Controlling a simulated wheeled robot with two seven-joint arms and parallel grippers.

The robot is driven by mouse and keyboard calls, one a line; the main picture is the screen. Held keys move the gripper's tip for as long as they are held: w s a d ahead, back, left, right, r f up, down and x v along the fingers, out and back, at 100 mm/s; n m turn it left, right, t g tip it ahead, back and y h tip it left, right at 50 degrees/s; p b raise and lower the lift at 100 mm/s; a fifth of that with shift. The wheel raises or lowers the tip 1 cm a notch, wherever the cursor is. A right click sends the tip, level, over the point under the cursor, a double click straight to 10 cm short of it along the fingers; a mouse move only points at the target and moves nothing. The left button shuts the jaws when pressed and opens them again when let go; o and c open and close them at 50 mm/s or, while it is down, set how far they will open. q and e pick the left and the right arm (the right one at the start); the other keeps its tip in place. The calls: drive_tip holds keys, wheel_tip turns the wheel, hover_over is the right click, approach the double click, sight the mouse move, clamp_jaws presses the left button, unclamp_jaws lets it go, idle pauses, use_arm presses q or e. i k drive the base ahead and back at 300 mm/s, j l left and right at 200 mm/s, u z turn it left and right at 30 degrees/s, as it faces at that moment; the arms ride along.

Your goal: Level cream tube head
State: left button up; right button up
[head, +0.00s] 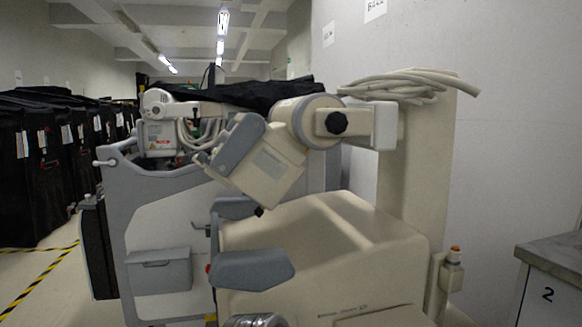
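The cream tube head (268,168) hangs near the picture's middle, on a cream mobile unit. It is tilted, with its grey collimator end (240,142) toward the upper left and its body sloping down to the right. A round cream joint (297,122) and a black knob (336,122) sit at its upper right, on a short arm from the cream column (422,180). A small dark tip (259,211) shows at its lower edge. Neither of my grippers is in view.
Pale cables (405,90) lie over the column top. The cream base (330,240) and a grey handle (252,269) are below. A grey-and-white unit (165,225) stands behind left. Black covered carts (40,160) line the left. A cabinet marked 2 (548,285) is at right.

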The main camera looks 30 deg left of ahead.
sight(262, 160)
drive_tip(key=u, duration=1.3)
drive_tip(key=i+j+z, duration=0.4)
